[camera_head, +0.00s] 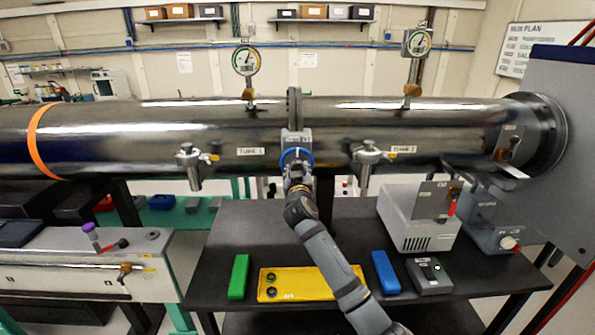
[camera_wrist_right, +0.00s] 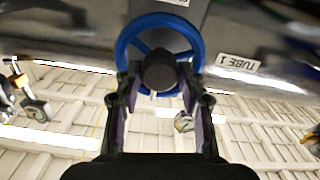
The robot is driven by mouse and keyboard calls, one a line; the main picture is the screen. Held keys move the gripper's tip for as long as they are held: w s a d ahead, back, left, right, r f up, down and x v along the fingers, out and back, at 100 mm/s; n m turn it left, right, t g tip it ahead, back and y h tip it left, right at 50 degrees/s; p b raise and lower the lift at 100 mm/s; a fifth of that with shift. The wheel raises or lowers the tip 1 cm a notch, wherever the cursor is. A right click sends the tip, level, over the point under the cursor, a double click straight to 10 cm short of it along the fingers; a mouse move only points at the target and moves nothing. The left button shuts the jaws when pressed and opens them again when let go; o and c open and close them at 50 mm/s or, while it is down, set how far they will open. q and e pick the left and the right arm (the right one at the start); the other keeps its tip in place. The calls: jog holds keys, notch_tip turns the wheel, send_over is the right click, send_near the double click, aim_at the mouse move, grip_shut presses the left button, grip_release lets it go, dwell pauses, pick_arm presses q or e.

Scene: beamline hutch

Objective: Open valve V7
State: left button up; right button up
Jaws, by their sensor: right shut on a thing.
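A blue handwheel (camera_head: 297,157) sits on a grey valve body (camera_head: 296,137) at the flange between the two steel tubes. In the wrist view the blue handwheel (camera_wrist_right: 124,45) has spokes and a dark round hub (camera_wrist_right: 158,71). My right gripper (camera_head: 297,168) reaches up to the wheel from below in the head view. In the wrist view my right gripper (camera_wrist_right: 160,82) has one finger on each side of the hub, shut on the wheel. The fingers hide part of the wheel's lower side. I cannot read a V7 label. My left gripper is not in view.
Two small valves (camera_head: 190,160) (camera_head: 367,158) hang on the tubes, either side of the wheel. Gauges (camera_head: 246,62) (camera_head: 416,43) stand above. The black table (camera_head: 330,215) below holds a yellow tray (camera_head: 319,290), green and blue blocks, and a white instrument (camera_head: 412,222).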

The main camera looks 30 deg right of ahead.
jog(key=shift+n, duration=0.3)
jog(key=o, duration=1.2)
jog(key=shift+c, duration=0.2)
jog(key=v, duration=1.2)
jog(key=shift+f, duration=0.1)
